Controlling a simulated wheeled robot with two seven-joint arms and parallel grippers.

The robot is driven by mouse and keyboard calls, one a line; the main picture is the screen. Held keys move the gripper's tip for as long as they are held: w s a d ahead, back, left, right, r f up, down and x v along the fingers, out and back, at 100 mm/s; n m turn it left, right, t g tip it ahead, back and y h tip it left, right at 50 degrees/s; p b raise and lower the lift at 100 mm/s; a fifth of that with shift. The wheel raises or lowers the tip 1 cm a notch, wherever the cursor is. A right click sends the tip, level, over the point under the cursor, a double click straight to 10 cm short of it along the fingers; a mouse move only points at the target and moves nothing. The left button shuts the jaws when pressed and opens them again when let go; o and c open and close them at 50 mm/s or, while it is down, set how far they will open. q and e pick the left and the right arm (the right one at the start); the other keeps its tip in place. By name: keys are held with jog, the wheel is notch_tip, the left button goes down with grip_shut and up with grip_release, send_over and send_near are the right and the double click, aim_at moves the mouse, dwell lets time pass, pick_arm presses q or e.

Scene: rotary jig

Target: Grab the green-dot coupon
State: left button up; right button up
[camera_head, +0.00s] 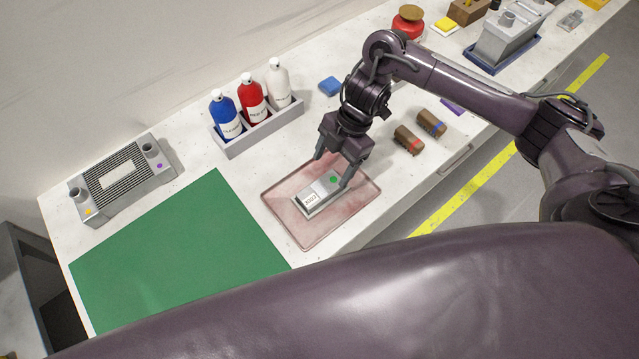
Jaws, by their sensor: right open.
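The green-dot coupon (316,194) is a small pale grey block with a green dot and a white label on top. It lies on a pinkish translucent tray (318,231) on the white bench. My right gripper (331,171) points down over the coupon's upper end, with its fingers spread apart near the coupon's sides. I cannot tell whether the fingers touch it. My left gripper is not in view.
A green mat (180,250) and a grey finned block (124,180) lie left. A rack (262,129) of three bottles stands behind. Two brown cylinders (431,122), a blue block (330,86) and a grey container (503,45) are near my right arm.

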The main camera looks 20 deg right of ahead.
aim_at(321, 188)
jog(key=shift+s+a+f, duration=0.2)
jog(key=shift+a+f, duration=0.15)
jog(key=shift+f, duration=0.15)
jog(key=shift+s+a+f, duration=0.1)
jog(key=shift+a+f, duration=0.1)
jog(key=shift+f, duration=0.05)
jog(key=x, duration=0.1)
jog(key=p+x, duration=0.2)
jog(key=shift+s+a+f, duration=0.1)
jog(key=shift+s+a, duration=0.1)
jog(key=shift+s, duration=0.1)
jog(key=shift+a+f, duration=0.2)
jog(key=shift+f, duration=0.35)
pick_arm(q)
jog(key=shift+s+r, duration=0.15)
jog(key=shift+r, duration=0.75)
pick_arm(e)
jog(key=c, duration=1.2)
